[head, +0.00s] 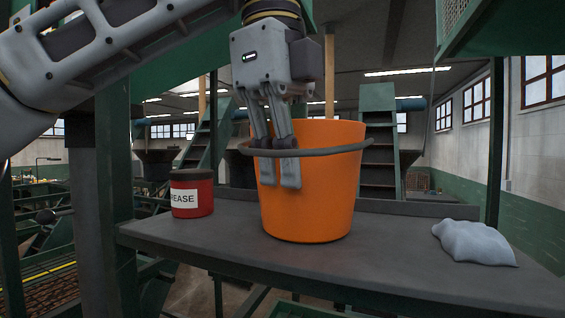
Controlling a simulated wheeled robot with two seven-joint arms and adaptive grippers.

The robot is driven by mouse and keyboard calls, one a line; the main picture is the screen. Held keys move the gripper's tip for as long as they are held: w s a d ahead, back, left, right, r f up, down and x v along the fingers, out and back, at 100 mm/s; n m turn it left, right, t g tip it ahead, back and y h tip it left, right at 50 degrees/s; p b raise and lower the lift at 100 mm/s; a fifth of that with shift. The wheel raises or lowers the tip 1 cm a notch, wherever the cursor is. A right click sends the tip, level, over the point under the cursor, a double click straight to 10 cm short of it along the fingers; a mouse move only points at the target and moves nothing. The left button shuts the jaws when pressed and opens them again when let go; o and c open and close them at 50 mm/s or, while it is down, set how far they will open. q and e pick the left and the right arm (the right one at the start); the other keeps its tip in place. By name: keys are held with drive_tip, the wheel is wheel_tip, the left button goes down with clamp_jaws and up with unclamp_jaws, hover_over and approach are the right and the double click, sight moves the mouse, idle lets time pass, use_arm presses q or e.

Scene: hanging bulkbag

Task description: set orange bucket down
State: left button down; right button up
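The orange bucket (325,202) stands upright on the grey bench top (400,255), its base appearing to rest on the surface. Its dark handle (335,150) lies low, curving around the front of the bucket below the rim. My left gripper (279,186) points straight down at the bucket's front left side, its fingers overlapping the handle and the orange wall. The fingers are close together with a narrow strip of orange between them; whether they grip the handle is unclear. My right gripper is out of view.
A red grease tin (191,196) with a dark lid stands on the bench to the left. A crumpled pale cloth (474,243) lies at the right. Bare bench lies between bucket and cloth. A green post (115,170) rises at the bench's left end.

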use_arm(q)
drive_tip(key=shift+f, duration=0.1)
drive_tip(key=c, duration=1.6)
unclamp_jaws()
drive_tip(key=shift+c, duration=0.2)
wheel_tip(320, 180, up, 8)
drive_tip(key=s, duration=0.1)
drive_tip(key=shift+a+f, duration=0.2)
drive_tip(key=shift+a, duration=0.05)
